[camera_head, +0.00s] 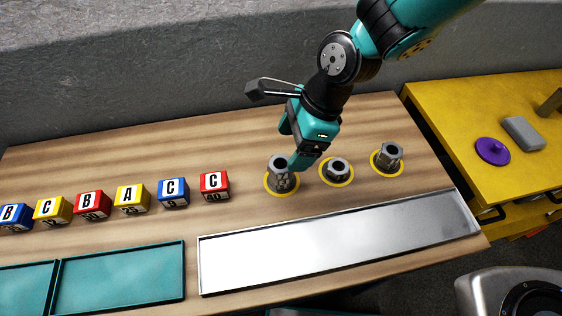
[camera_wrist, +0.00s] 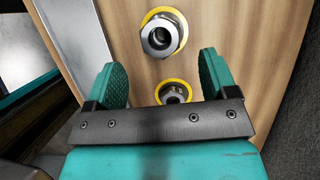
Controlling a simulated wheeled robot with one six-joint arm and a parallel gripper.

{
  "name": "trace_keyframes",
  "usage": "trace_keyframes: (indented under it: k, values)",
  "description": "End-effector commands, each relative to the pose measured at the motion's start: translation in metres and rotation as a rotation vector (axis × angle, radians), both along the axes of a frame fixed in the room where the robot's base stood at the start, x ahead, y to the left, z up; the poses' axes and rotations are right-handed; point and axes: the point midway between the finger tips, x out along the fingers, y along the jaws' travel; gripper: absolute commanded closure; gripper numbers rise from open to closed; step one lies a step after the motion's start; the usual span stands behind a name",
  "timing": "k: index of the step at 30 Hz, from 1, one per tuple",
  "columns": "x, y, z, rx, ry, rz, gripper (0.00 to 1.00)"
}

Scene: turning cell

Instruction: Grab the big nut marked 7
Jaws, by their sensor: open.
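Three grey metal nuts stand in a row on the wooden bench, each on a yellow ring. The left nut (camera_head: 281,179) is the tallest, the middle nut (camera_head: 337,170) is low, and the right nut (camera_head: 389,156) is medium in height. No number 7 can be read. My gripper (camera_head: 294,147) is open and empty, above and behind the left nut. In the wrist view its fingers (camera_wrist: 160,66) are apart; one nut (camera_wrist: 160,36) shows beyond the tips, and another nut (camera_wrist: 173,94) is partly hidden by the gripper's bar.
A shallow metal tray (camera_head: 340,246) lies in front of the nuts. Lettered cubes, including a red cube (camera_head: 214,186), stand in a row to the left. Teal trays (camera_head: 120,278) lie front left. A yellow cabinet (camera_head: 450,120) stands at right.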

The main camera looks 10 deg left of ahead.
Motion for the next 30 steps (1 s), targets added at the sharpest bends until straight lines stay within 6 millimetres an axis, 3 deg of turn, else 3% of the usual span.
trace_keyframes:
  k: [5, 13, 21, 22, 27, 30]
  values:
    - [-0.002, 0.005, -0.011, -0.002, 0.003, 0.002, 0.21]
    - [-0.007, 0.019, -0.045, -0.002, 0.002, 0.002, 0.21]
    - [-0.007, 0.021, -0.050, 0.000, -0.001, 0.001, 0.21]
    - [-0.007, 0.021, -0.050, 0.000, -0.001, 0.001, 0.24]
    - [-0.007, 0.021, -0.050, 0.000, 0.000, 0.001, 0.63]
    - [-0.007, 0.021, -0.050, 0.000, 0.000, 0.001, 0.81]
